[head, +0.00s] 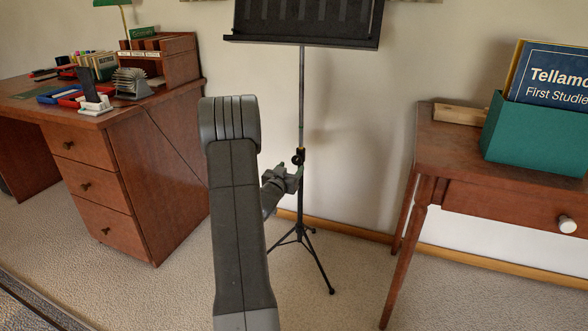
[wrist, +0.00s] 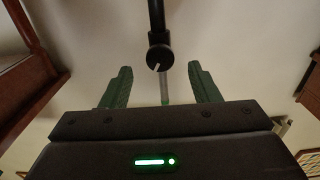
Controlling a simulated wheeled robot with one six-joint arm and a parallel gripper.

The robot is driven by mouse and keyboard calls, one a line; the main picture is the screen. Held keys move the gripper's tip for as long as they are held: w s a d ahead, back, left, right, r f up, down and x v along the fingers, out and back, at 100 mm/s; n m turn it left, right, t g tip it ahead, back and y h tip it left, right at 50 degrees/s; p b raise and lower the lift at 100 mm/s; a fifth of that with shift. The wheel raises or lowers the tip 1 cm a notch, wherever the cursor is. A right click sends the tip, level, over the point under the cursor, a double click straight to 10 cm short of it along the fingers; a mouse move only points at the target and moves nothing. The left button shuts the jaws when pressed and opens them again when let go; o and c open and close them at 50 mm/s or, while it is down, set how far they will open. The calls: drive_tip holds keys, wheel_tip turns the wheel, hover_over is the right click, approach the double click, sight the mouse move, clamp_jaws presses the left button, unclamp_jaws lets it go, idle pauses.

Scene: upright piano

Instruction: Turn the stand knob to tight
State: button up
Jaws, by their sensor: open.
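The black music stand (head: 301,95) stands on the carpet by the wall, its post upright above a tripod base. The stand knob (head: 298,157) is a small dark round piece on the post, just above my gripper in the head view. In the wrist view the knob (wrist: 160,56) is a black disc with a pale pointer line slanting down-left. My gripper (wrist: 160,88) is open, its two green fingers apart on either side of the post's line, with the knob ahead of the fingertips. In the head view my gripper (head: 294,172) is small and partly hidden by my arm.
A wooden desk (head: 135,185) with drawers and desk items stands at the left. A wooden side table (head: 462,150) with a teal box (head: 535,138) of books stands at the right. Carpet is clear around the tripod legs (head: 325,272).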

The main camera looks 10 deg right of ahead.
sight(296, 162)
drive_tip(key=shift+b+x, duration=0.35)
drive_tip(key=shift+x, duration=1.6)
drive_tip(key=c, duration=1)
